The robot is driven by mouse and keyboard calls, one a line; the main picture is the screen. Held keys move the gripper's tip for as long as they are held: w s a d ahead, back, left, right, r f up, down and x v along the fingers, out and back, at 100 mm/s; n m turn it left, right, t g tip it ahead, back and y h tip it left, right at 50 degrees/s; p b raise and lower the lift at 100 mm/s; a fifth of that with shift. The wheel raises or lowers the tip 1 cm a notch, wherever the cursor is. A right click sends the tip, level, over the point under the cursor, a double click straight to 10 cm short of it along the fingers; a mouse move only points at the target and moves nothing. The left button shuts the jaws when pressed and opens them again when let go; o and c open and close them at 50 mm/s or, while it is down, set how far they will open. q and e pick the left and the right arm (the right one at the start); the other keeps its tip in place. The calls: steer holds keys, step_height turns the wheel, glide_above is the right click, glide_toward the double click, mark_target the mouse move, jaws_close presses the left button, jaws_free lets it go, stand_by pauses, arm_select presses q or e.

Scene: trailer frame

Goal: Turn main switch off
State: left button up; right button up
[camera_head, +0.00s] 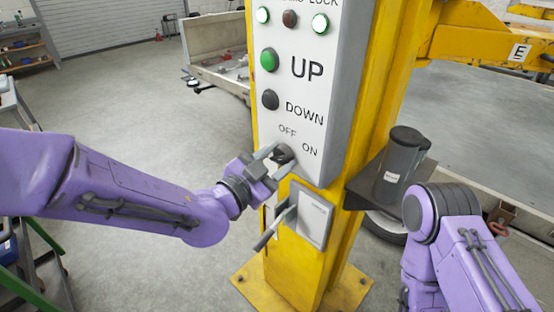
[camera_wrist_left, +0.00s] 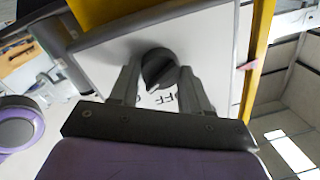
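The main switch (camera_head: 283,154) is a black rotary knob low on the grey control panel (camera_head: 339,80), beside the printed words OFF and ON. My left gripper (camera_head: 270,160) is at the knob. In the left wrist view, the knob (camera_wrist_left: 159,68) sits between the tips of the two open fingers (camera_wrist_left: 158,85); a gap shows at least on the right side. Whether a finger touches it on the left I cannot tell. My right arm (camera_head: 455,240) is bent at the lower right of the head view, and its gripper is out of view.
A green UP button (camera_head: 269,60) and a dark DOWN button (camera_head: 270,99) sit above the switch. A grey box with a lever (camera_head: 312,217) is just below. A shelf with a dark cylinder (camera_head: 401,165) stands right of the yellow post (camera_head: 375,100). Open floor lies left.

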arm_select(q)
steer(key=c, duration=0.3)
steer(key=shift+n, duration=0.3)
steer(key=n+p, duration=0.1)
steer(key=n, duration=0.1)
steer(key=n+p, duration=0.1)
steer(key=n, duration=0.2)
steer(key=shift+r+g, duration=0.2)
steer(key=shift+g, duration=0.1)
steer(key=n+p, duration=0.1)
steer(key=n, duration=0.2)
steer(key=shift+w+a, duration=0.1)
steer(key=shift+n+p, duration=0.5)
steer(key=shift+n, duration=0.8)
steer(key=shift+f+n+g, duration=0.1)
steer(key=shift+n+g, duration=0.2)
